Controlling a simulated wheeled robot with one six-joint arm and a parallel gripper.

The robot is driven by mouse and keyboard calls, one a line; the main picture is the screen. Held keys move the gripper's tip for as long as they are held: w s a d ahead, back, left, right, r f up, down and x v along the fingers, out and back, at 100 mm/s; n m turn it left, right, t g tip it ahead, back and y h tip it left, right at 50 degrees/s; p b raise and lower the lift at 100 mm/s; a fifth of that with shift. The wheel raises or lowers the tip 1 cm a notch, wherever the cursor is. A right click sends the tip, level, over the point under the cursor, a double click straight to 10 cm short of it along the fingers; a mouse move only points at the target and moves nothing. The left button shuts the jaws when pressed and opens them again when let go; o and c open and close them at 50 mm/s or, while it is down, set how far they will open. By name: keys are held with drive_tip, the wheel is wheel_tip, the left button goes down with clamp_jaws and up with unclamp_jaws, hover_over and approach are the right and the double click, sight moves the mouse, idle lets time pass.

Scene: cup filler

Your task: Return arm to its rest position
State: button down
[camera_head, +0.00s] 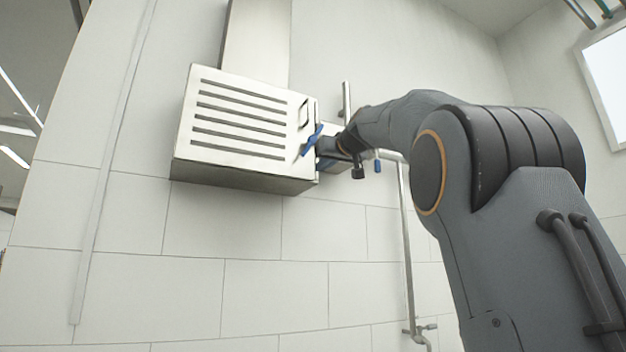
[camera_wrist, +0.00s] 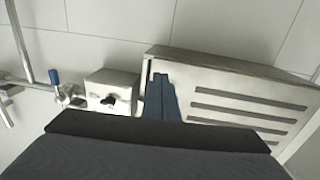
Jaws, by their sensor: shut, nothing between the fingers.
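My arm reaches up from the lower right in the head view, its end beside the right side of a metal box with slots (camera_head: 235,125) on the tiled wall. My gripper (camera_head: 312,140) shows as blue fingers by the box's right edge, partly hidden by the arm. In the wrist view my gripper (camera_wrist: 161,88) is shut, its blue fingers together with nothing between them. They overlap the left end of the slotted box (camera_wrist: 245,100). I cannot tell whether they touch it.
A small metal box (camera_wrist: 112,90) and pipework with a blue-handled valve (camera_wrist: 55,78) stand left of the fingers in the wrist view. In the head view a vertical pipe (camera_head: 406,250) runs down the wall to a tap (camera_head: 420,330). The wall's lower left is bare.

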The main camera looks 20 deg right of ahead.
drive_tip(key=s+b, duration=0.2)
drive_tip(key=s, duration=0.5)
drive_tip(key=shift+b, duration=0.35)
drive_tip(key=shift+d+f, duration=0.1)
